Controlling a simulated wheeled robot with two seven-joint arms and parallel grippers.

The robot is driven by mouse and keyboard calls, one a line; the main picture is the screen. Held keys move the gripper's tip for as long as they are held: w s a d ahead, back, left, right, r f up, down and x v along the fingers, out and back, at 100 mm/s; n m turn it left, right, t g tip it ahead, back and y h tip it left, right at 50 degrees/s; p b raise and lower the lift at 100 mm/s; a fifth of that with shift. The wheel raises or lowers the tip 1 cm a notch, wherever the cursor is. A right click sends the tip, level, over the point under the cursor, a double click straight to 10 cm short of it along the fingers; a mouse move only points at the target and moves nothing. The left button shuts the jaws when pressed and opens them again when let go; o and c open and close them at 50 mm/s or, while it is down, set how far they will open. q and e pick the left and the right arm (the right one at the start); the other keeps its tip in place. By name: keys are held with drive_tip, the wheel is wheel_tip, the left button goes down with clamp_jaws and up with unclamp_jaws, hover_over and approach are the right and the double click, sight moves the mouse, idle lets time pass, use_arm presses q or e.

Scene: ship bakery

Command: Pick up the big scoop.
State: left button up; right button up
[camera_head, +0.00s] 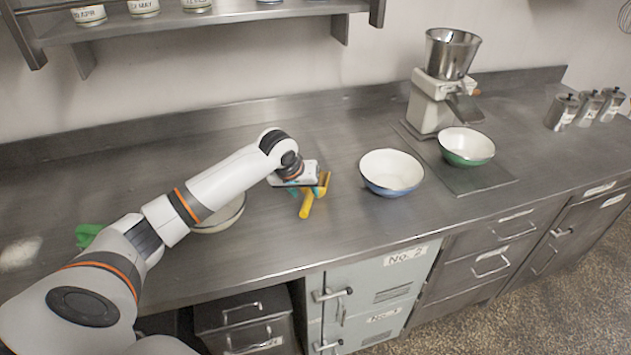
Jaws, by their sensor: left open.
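A yellow scoop-like tool (306,206) lies on the steel counter near the middle, its handle pointing toward the front edge. Its far end is partly hidden under my left gripper (307,188). My left gripper is open and is right over the tool, pointing down; I cannot tell whether its fingers touch it. A green object (88,235) lies at the left, partly hidden behind my left arm, and its shape is unclear. I cannot tell from their sizes which one is the big scoop. My right gripper is not in view.
A blue bowl (391,172) stands right of the gripper. A green bowl (466,147) stands by a mill (440,95). A pale bowl (222,217) is partly behind my arm. White powder (20,254) lies far left. Metal canisters (588,108) stand far right.

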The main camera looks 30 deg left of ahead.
sight(308, 195)
use_arm(q)
drive_tip(key=shift+w+f, duration=0.3)
drive_tip(key=shift+f, duration=0.05)
drive_tip(key=p+x, duration=0.1)
drive_tip(key=x, duration=0.1)
drive_tip(key=shift+w+a+f, duration=0.1)
drive_tip(key=shift+w+f, duration=0.15)
drive_tip(key=shift+f, duration=0.05)
drive_tip(key=shift+x, duration=1.05)
drive_tip(key=shift+w+f, duration=0.1)
drive_tip(key=shift+f, duration=0.1)
clamp_jaws()
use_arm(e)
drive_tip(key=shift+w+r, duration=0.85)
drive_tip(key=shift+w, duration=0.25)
